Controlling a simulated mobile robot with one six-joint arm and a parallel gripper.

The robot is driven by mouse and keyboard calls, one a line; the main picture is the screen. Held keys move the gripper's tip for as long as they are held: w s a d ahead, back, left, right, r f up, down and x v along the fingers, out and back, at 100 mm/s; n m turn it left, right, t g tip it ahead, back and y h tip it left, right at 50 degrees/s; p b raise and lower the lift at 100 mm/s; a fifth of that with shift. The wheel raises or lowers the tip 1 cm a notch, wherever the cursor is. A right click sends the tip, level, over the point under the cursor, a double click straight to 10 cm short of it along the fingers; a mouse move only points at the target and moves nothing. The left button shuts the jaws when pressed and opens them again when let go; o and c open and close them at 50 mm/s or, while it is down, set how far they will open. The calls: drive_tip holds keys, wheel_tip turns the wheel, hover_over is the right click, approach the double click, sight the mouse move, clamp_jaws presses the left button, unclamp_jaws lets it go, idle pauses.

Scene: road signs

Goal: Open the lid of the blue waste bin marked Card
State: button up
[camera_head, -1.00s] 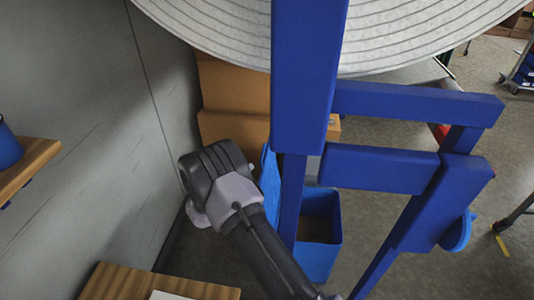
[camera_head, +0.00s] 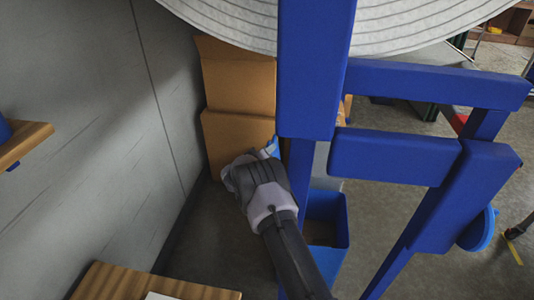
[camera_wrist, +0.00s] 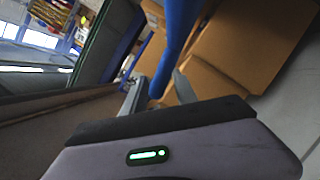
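The blue waste bin (camera_head: 325,232) stands on the floor in the head view, partly hidden by a blue upright beam and my arm. Its top is uncovered and brownish contents show inside. Its blue lid (camera_head: 273,147) stands raised at the bin's left side, mostly hidden behind my gripper. No Card marking is visible. In the wrist view my gripper (camera_wrist: 160,88) has its two fingers apart. A blue strip (camera_wrist: 180,28), probably the lid seen edge-on, runs down between them; I cannot tell whether they touch it.
Stacked cardboard boxes (camera_head: 238,85) stand behind the lid, against the grey wall (camera_head: 110,150). A frame of blue beams (camera_head: 440,85) stands in front and to the right. A large pale round disc (camera_head: 420,30) hangs over the top. A wooden surface (camera_head: 130,283) lies at lower left.

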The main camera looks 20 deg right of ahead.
drive_tip(key=shift+c, duration=0.2)
clamp_jaws()
idle(1.1)
